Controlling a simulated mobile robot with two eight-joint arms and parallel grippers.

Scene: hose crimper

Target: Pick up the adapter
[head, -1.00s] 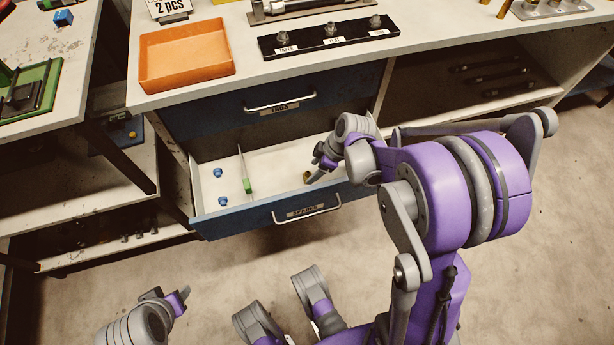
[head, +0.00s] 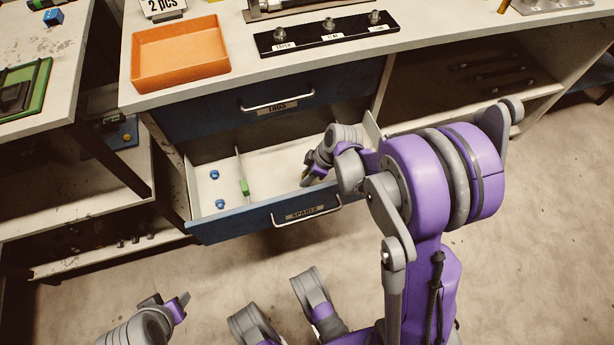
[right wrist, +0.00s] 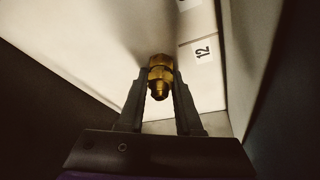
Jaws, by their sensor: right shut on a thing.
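The adapter (right wrist: 159,77) is a small brass threaded fitting. In the right wrist view it sits between the two fingertips of my right gripper (right wrist: 158,92), which is shut on it. In the head view my right gripper (head: 308,180) is over the right part of the open drawer (head: 215,226) labelled SPARES; the adapter is hard to make out there. The wrist view shows the pale drawer floor and walls around it, with a label reading 12 (right wrist: 203,51). My left gripper (head: 168,303) is at the lower left, away from the drawer, with its fingers too small to judge.
Above are a shut drawer (head: 210,118), an orange tray (head: 178,88) and a black rack of fittings (head: 325,38) on the bench.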

